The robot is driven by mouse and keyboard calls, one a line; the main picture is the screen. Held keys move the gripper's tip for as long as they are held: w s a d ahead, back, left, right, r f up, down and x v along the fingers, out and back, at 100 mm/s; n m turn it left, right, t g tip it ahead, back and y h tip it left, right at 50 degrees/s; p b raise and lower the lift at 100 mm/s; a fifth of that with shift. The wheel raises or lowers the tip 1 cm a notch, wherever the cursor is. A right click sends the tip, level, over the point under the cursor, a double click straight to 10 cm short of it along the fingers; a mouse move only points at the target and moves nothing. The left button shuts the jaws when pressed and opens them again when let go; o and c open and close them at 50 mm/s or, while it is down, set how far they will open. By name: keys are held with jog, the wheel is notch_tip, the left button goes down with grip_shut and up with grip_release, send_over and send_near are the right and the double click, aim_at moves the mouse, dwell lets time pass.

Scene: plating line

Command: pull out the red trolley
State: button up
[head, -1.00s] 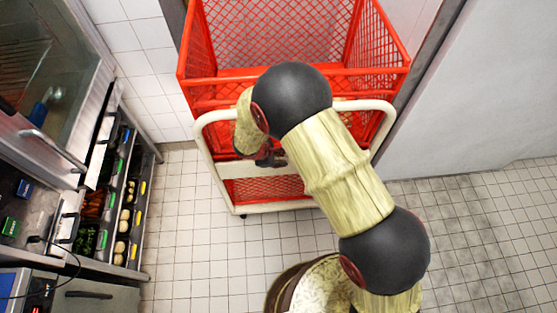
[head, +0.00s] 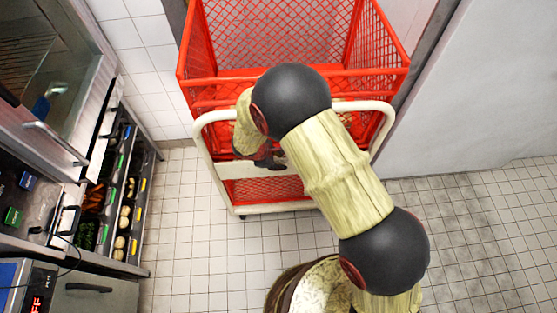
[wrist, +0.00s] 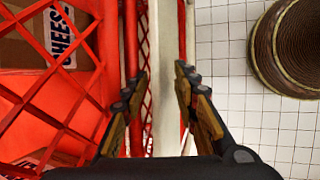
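The red trolley (head: 370,85) is a tall mesh cage, open at the top, with a white tubular push handle (head: 204,150) on its near side. It stands upright in a recess by the back wall. The trolley's red mesh (wrist: 85,95) is left of the fingers. A cardboard box (wrist: 30,40) shows inside the cage.
A counter with food trays (head: 122,200) and a steel appliance stands on the left. A grey wall panel (head: 490,90) is close to the trolley's right. The tiled floor (head: 470,240) is clear at right and between counter and trolley.

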jog(key=shift+o, duration=0.4)
jog(key=shift+r, duration=0.1)
jog(key=shift+s+a+r, duration=0.1)
jog(key=shift+a+r, duration=0.1)
jog(key=shift+r, duration=0.15)
jog(key=v, duration=1.1)
jog(key=shift+d, duration=0.15)
